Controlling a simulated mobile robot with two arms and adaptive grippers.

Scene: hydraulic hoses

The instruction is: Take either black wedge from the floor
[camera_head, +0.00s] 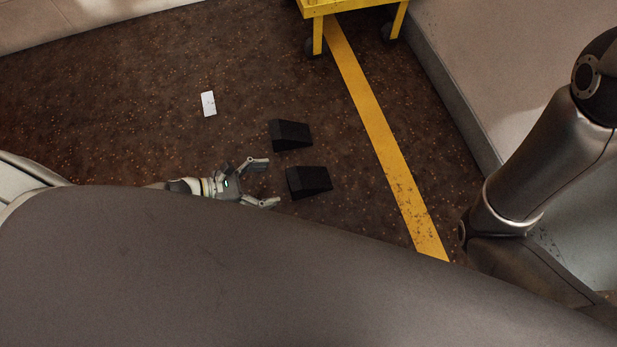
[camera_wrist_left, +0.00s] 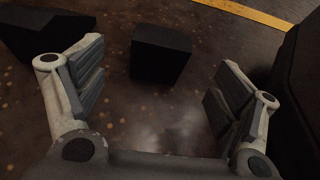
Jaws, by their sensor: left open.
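Two black wedges lie on the brown speckled floor. In the head view the far wedge (camera_head: 291,135) is above the near wedge (camera_head: 309,181), with a gap of floor between them. My left gripper (camera_head: 267,181) is open and empty, just left of the near wedge. In the left wrist view one wedge (camera_wrist_left: 160,53) stands ahead between the open fingers (camera_wrist_left: 155,92), beyond their tips and apart from them. The other wedge (camera_wrist_left: 45,32) is at the upper left, partly behind the left finger. My right gripper is out of view.
A yellow stripe (camera_head: 375,115) runs along the floor right of the wedges. A yellow wheeled cart (camera_head: 345,5) stands at the top. A white card (camera_head: 208,103) lies on the floor. A dark bulk (camera_wrist_left: 299,90) borders the left wrist view at right.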

